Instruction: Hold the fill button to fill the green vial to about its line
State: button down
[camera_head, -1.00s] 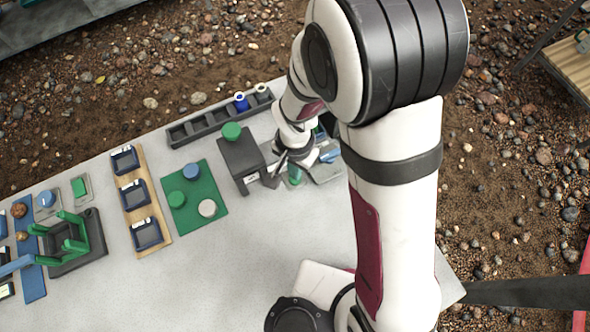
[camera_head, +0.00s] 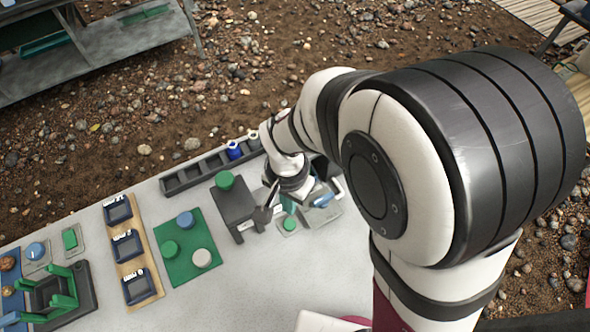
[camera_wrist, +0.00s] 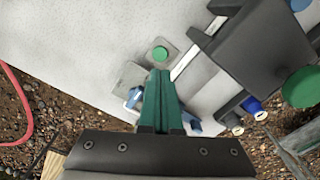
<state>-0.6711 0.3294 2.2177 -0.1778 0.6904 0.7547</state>
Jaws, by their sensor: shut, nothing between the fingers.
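A round green button (camera_head: 289,224) sits on a small grey plate beside a dark block-shaped dispenser (camera_head: 236,209) with a round green top (camera_head: 224,180). The button (camera_wrist: 160,54) also shows in the wrist view, just beyond my fingertips. My gripper (camera_head: 288,206) is shut and empty, its green fingers pointing down close to the button. In the wrist view my gripper (camera_wrist: 160,73) appears apart from the button, but contact is hard to judge. I cannot make out the green vial or its line; the dispenser and my arm may hide it.
A dark rack (camera_head: 190,176) behind holds a blue vial (camera_head: 233,150) and a white-topped one (camera_head: 254,140). A blue part (camera_head: 322,198) on a grey plate lies right of my fingers. A green mat (camera_head: 187,264) with round lids lies left. The table front is clear.

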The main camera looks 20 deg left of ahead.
aim_at(290, 224)
notch_tip(290, 224, down, 8)
jog(key=shift+r, duration=0.25)
jog(key=shift+f, duration=0.45)
dwell(1.9)
jog(key=shift+r, duration=0.1)
dwell(2.3)
jog(key=shift+r, duration=1.05)
notch_tip(290, 224, up, 7)
notch_tip(290, 224, down, 8)
jog(key=shift+f, duration=0.2)
dwell(0.7)
